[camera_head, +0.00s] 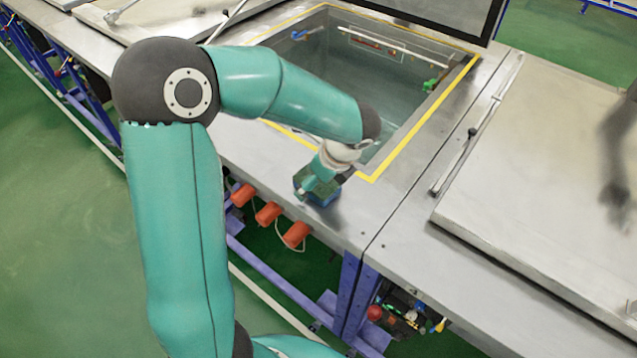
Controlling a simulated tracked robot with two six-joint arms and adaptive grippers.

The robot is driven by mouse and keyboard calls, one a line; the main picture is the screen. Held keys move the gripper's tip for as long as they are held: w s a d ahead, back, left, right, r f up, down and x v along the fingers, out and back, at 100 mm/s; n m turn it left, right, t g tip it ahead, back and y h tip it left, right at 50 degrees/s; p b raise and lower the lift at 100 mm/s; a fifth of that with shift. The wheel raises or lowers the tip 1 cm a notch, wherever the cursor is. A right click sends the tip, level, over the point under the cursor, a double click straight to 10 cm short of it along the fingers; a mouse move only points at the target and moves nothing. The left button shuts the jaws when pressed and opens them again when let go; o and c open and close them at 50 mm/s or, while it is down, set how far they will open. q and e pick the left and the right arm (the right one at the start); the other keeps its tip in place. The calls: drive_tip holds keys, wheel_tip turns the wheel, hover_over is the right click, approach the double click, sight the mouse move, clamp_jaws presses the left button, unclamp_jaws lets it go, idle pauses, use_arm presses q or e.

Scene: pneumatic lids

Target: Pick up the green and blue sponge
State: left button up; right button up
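The green and blue sponge (326,197) lies on the metal rim of the open tank, near the front corner of its yellow border. It looks like a small dark block, blue at its lower right. My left arm reaches over the tank's edge, and its gripper (311,186) is right at the sponge, pointing down. The gripper hides part of the sponge. The fingers are small and blend with the sponge's colours, so I cannot tell whether they are closed on it. My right gripper is not in view.
The open tank (468,72) has a yellow-bordered rim, with small fittings on its inner walls. A closed metal lid (560,170) is on the right, and another lid (150,22) at upper left. Orange parts (268,213) hang below the front edge. A dark shadow falls on the right lid.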

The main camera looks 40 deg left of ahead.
use_arm(q)
drive_tip(key=shift+f, duration=0.25)
idle(0.3)
drive_tip(key=c, duration=0.8)
